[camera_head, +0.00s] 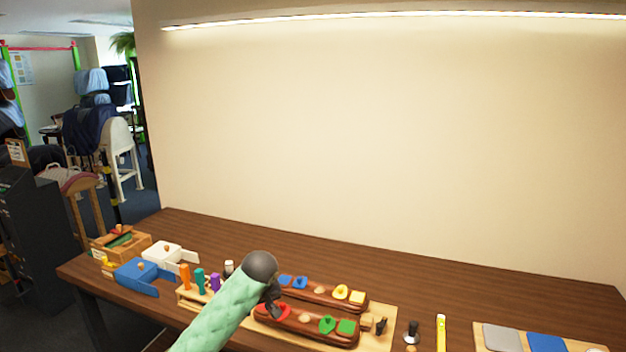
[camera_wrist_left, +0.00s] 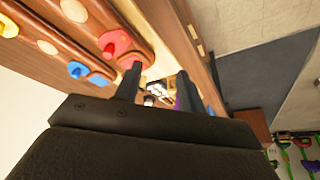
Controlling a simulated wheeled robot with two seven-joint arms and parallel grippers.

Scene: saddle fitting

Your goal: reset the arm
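My left arm comes in from the bottom in a green sleeve, and my left gripper (camera_head: 274,305) is small and dark at its end, over the left part of the wooden boards. In the left wrist view the two dark fingers of my left gripper (camera_wrist_left: 158,84) stand apart with nothing held between them. A red piece (camera_head: 272,311) shows right beside the fingers in the head view; it also shows in the left wrist view (camera_wrist_left: 115,43), off to the left of the fingers. I cannot tell the exact gap. My right gripper is in neither view.
A front wooden board (camera_head: 305,325) and a back board (camera_head: 325,292) carry coloured pieces. Coloured pegs (camera_head: 200,279), a blue box (camera_head: 136,274) and a white box (camera_head: 165,251) stand left. The back of the table is clear.

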